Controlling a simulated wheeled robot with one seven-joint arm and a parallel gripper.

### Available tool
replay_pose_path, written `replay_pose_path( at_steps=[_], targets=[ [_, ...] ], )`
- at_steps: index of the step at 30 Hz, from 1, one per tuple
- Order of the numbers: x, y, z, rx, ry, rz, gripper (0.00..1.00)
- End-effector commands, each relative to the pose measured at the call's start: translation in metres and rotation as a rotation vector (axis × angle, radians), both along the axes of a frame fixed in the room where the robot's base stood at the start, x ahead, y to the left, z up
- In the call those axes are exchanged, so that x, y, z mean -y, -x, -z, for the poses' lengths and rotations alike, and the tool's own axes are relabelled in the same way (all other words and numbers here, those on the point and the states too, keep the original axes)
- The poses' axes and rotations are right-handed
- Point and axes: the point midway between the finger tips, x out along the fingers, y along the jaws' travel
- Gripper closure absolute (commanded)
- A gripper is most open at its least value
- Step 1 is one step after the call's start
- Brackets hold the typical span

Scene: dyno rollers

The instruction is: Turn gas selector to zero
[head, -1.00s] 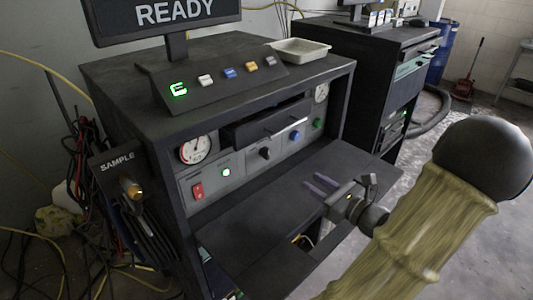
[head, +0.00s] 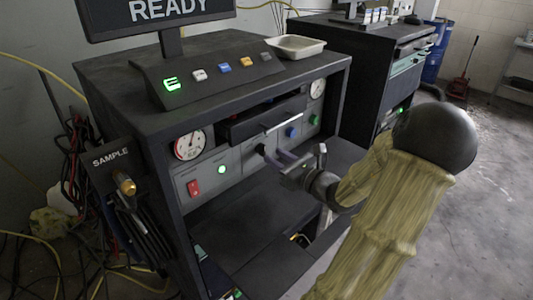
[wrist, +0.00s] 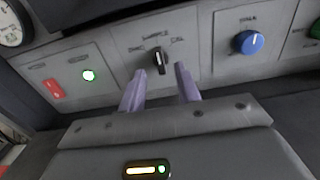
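The gas selector appears to be the black knob (wrist: 160,58) on the grey panel, with small unreadable labels around it. Its pointer stands close to upright in the wrist view. In the head view the knob (head: 260,149) shows just left of my fingers. My gripper (wrist: 159,72) is open, its two purple-grey fingers apart and aimed at the panel. The knob appears between and just beyond the fingertips, and I cannot tell whether they touch it. In the head view my gripper (head: 274,154) is in front of the panel, under the drawer.
A blue knob (wrist: 248,42) is to the right on the panel. A red switch (wrist: 53,89) and a lit green button (wrist: 89,75) are to the left. A drawer with a handle (head: 283,122) juts out above. A flat shelf (head: 240,212) lies below.

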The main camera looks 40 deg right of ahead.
Motion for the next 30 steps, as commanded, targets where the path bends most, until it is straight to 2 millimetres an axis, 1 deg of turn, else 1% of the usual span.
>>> replay_pose_path(
  at_steps=[1,3,6,9,12,19,21,24,30],
  targets=[
    [-0.002,-0.01,0.001,0.001,0.0,-0.003,0.67],
    [-0.003,-0.022,0.001,0.002,0.0,-0.003,0.67],
    [-0.003,-0.035,0.001,0.001,0.0,-0.001,0.67],
    [-0.004,-0.044,0.0,0.0,0.0,-0.002,0.67],
    [-0.004,-0.047,0.0,0.0,-0.001,0.001,0.67],
    [-0.004,-0.047,0.0,0.0,-0.001,0.001,0.67],
    [-0.004,-0.047,0.0,0.0,-0.001,0.001,0.81],
    [-0.004,-0.047,0.0,0.0,-0.001,0.001,0.98],
    [-0.004,-0.047,0.0,0.0,0.006,0.001,0.98]
  ],
)
